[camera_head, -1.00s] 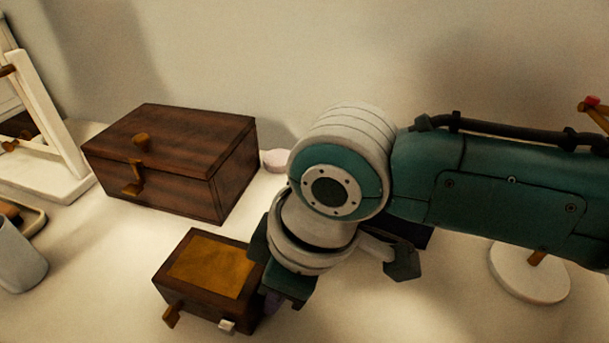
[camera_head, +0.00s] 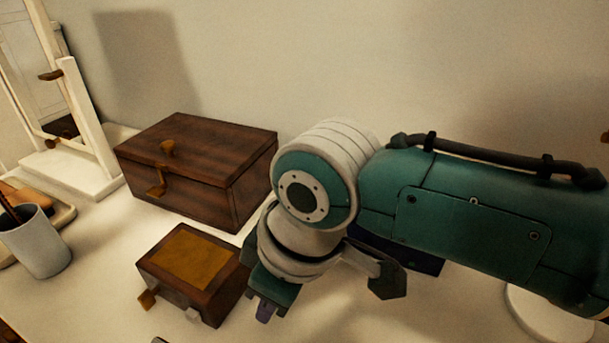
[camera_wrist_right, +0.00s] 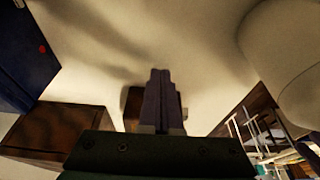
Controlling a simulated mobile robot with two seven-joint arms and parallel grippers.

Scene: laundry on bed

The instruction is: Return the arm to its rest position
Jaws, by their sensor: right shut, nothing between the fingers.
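My right arm (camera_head: 450,215) comes in from the right over the white tabletop in the head view. Its right gripper (camera_head: 265,312) points down just to the right of the small wooden box with a tan top (camera_head: 192,262). In the right wrist view the two fingers (camera_wrist_right: 160,95) are closed together with nothing between them. I cannot tell from the head view whether the gripper touches the small box. The left gripper is not in view.
A larger wooden box (camera_head: 200,155) stands behind the small one. A grey cup (camera_head: 37,243) and a white-framed mirror (camera_head: 85,130) are at the left. A round white base (camera_head: 540,318) is partly hidden under my right arm. A dark blue object (camera_wrist_right: 22,55) shows in the wrist view.

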